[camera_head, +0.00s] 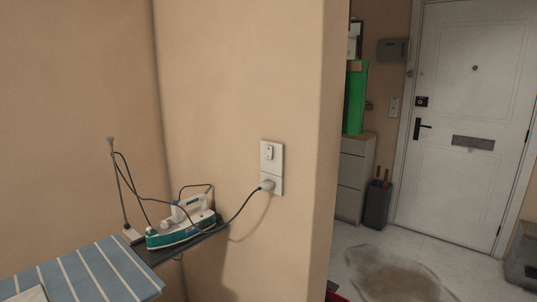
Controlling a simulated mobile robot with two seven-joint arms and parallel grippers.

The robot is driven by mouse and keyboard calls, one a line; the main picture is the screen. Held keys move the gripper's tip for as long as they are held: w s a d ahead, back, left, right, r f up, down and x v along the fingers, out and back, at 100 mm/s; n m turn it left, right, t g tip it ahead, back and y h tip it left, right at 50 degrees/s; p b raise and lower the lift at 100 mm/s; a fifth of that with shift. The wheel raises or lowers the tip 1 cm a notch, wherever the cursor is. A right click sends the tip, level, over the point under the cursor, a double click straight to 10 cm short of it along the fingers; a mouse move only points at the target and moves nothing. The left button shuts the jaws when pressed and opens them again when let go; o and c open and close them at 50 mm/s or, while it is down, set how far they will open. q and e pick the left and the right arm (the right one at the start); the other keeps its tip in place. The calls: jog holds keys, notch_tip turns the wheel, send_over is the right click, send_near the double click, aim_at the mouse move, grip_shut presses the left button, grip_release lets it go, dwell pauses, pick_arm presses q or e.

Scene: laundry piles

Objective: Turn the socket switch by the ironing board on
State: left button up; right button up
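The socket switch (270,153) is the upper part of a white wall plate on the tan wall, right of the ironing board. It has a small rocker, whose position is too small to tell. Below it, a pale plug (267,185) sits in the socket (277,184), with a dark cord running left to the iron. The ironing board (92,272) has a blue striped cover and stands at the lower left. A teal and white iron (181,226) rests on its end tray. Neither of my grippers is in view.
A thin cord holder (121,188) rises beside the iron. The wall ends at a corner (331,150) right of the socket.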

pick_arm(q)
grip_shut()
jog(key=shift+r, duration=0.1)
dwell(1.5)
